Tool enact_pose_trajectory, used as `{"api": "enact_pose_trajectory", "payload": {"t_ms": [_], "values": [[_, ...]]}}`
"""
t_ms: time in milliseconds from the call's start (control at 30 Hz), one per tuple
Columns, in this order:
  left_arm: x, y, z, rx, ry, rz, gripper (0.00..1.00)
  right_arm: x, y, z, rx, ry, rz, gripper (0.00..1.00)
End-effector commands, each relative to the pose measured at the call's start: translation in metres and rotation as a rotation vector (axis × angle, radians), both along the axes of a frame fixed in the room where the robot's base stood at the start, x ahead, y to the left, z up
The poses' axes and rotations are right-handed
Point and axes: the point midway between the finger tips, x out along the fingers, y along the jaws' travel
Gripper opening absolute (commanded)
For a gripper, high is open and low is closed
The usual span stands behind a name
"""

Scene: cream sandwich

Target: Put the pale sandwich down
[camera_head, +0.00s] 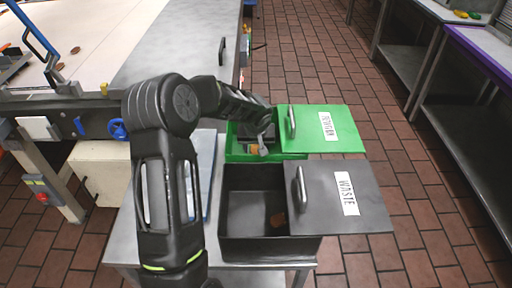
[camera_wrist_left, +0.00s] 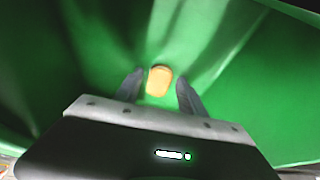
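The pale sandwich (camera_wrist_left: 160,81) shows yellow-tan in the left wrist view, against the green inside of the green bin (camera_head: 295,155). It lies between and slightly beyond the two fingertips of my left gripper (camera_wrist_left: 160,92), with a green gap on each side of it. My left gripper also shows in the head view (camera_head: 263,149), open, reaching down into the green bin. A small tan patch, likely the sandwich, shows beside its tip there. Whether the sandwich rests on the bin floor is hard to tell. My right gripper is out of view.
A conveyor (camera_head: 95,40) with a grey cover (camera_head: 180,48) lies at upper left. Metal tables stand at right.

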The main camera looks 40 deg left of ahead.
Motion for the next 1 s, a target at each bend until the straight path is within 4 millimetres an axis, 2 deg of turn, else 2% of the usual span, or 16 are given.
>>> {"api": "enact_pose_trajectory", "payload": {"t_ms": [267,467,633,1000], "values": [[0.000,0.000,0.000,0.000,0.000,0.000,0.52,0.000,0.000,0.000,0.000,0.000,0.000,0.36],[-0.001,-0.001,0.008,0.001,-0.002,0.000,0.52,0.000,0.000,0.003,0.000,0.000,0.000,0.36],[-0.009,-0.007,0.032,0.001,-0.004,-0.001,0.52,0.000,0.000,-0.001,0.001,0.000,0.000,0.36],[-0.031,-0.024,0.100,0.001,-0.003,0.000,0.52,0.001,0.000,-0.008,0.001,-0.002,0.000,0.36]]}}
